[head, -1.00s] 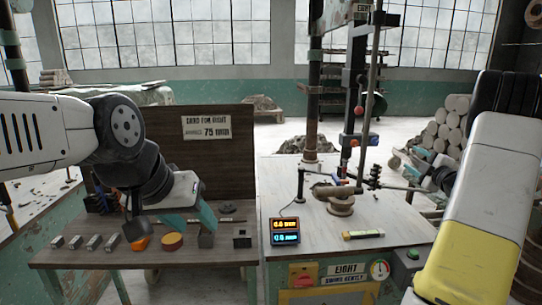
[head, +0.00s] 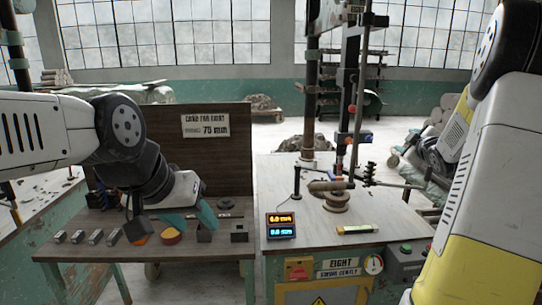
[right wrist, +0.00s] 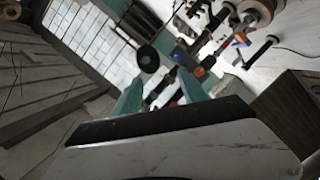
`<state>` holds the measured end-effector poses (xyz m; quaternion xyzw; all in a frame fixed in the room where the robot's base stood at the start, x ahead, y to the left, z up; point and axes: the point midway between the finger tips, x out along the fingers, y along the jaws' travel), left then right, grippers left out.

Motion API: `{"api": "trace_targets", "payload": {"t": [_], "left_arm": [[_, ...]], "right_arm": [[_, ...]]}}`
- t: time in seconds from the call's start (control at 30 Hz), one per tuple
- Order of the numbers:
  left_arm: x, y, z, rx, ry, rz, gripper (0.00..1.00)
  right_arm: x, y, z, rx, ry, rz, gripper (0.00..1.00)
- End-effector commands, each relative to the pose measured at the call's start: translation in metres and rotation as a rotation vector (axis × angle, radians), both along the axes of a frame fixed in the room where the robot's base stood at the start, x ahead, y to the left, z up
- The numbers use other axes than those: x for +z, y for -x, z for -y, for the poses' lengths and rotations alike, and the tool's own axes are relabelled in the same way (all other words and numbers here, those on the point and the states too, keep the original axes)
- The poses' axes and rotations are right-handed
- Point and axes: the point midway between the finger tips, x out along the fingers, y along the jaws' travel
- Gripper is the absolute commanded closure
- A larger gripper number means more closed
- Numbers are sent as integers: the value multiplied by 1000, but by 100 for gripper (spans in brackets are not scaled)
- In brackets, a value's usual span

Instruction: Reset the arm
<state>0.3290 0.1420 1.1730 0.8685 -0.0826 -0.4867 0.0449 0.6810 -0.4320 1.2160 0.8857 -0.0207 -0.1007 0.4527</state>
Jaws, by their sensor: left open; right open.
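My left arm comes in from the left in the head view. Its gripper (head: 190,220) is open with teal fingers, above the left bench (head: 190,250), with no object visibly held. My right arm (head: 490,190) fills the right edge of the head view, bent with its dark joint high at the top right. Its gripper cannot be clearly made out there. In the right wrist view my right gripper (right wrist: 160,92) is open, its two teal fingers apart and nothing seen between them. That view is tilted, with the windows at upper left.
On the left bench lie several small metal blocks (head: 95,237), an orange-sided piece (head: 172,236) and dark square blocks (head: 239,232). The right bench carries a lit display (head: 281,225), a post-mounted press (head: 345,110), a round clay-coloured piece (head: 337,203) and a yellow-ended bar (head: 357,229).

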Motion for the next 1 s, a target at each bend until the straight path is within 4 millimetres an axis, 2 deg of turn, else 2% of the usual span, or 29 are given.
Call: {"api": "trace_targets", "payload": {"t": [0.03, 0.13, 0.23, 0.37, 0.5, 0.6, 0.7, 0.8, 0.9, 1.0], "left_arm": [[0, 0, 0, 0, 0, 0, 51], [0, 0, 0, 0, 0, 0, 51], [0, 0, 0, 0, 0, 0, 51], [0, 0, 0, 0, 0, 0, 51], [0, 0, 0, 0, 0, 0, 51], [0, 0, 0, 0, 0, 0, 51], [0, 0, 0, 0, 0, 0, 51], [0, 0, 0, 0, 0, 0, 51], [0, 0, 0, 0, 0, 0, 51], [0, 0, 0, 0, 0, 0, 51]], "right_arm": [[12, 8, -14, -21, -44, -14, 50], [25, 33, -45, -80, -174, -74, 50], [29, 72, -86, -141, -344, -163, 50], [20, 139, -147, -201, -563, -310, 50], [-2, 221, -211, -241, -763, -496, 50], [-18, 273, -246, -259, -860, -619, 50], [-30, 313, -270, -271, -922, -717, 50], [-38, 339, -284, -280, -955, -781, 50], [-43, 351, -290, -286, -969, -813, 50], [-44, 354, -291, -288, -972, -820, 50]]}}
